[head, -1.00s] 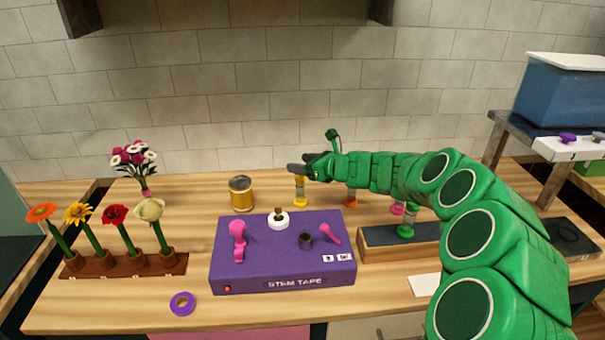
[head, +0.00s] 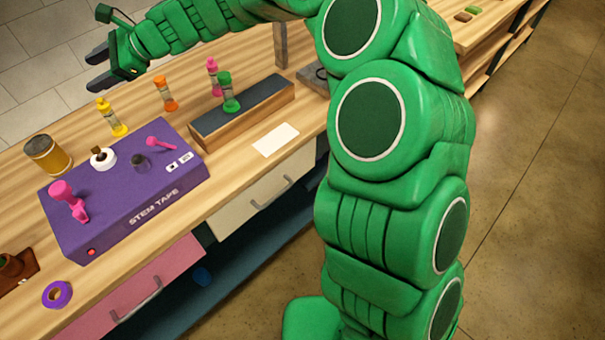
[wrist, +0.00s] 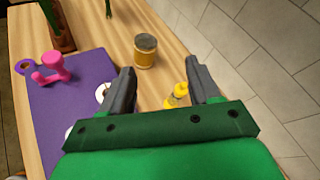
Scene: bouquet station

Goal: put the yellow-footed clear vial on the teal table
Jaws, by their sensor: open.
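The yellow-footed clear vial (head: 113,119) stands upright on the wooden bench, behind the purple stem tape box. In the head view it has a yellow top and a yellow foot. My gripper (head: 97,68) is open and empty, above the vial and apart from it. In the wrist view the vial (wrist: 179,95) shows beyond the gripper (wrist: 160,80), between the two fingers and nearer the right one. Its lower part is hidden there by the gripper body. I cannot make out a teal table in the current views.
An orange vial (head: 165,94), a pink vial (head: 214,77) and a green vial (head: 229,93) on a dark-topped block (head: 247,110) stand to the right. A gold tin (head: 47,155) and the purple box (head: 125,200) are close by. Open floor (head: 530,200) lies at right.

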